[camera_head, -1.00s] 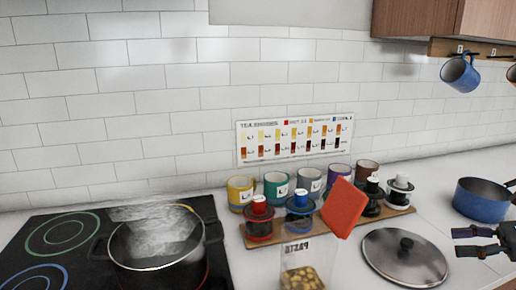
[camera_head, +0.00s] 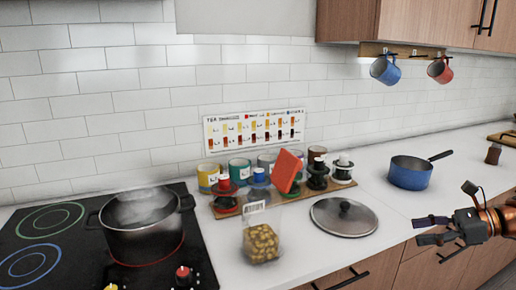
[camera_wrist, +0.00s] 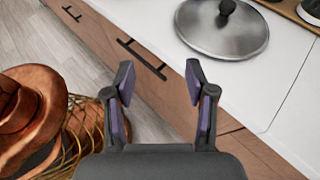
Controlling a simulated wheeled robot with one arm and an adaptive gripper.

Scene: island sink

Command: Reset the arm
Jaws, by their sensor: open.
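My gripper (camera_head: 432,230) is at the right in the head view, in front of the counter's front edge and right of the pot lid. In the wrist view my gripper (camera_wrist: 160,95) has its two dark fingers spread apart with nothing between them. Below and beyond the fingers are the wooden drawer fronts (camera_wrist: 165,85) and the floor.
A steaming pot (camera_head: 140,225) stands on the black stove (camera_head: 60,225). A glass lid (camera_head: 343,218), a blue saucepan (camera_head: 410,172) and a pasta container (camera_head: 262,240) stand on the white counter (camera_head: 370,260). A blue mug (camera_head: 384,70) hangs at the upper right.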

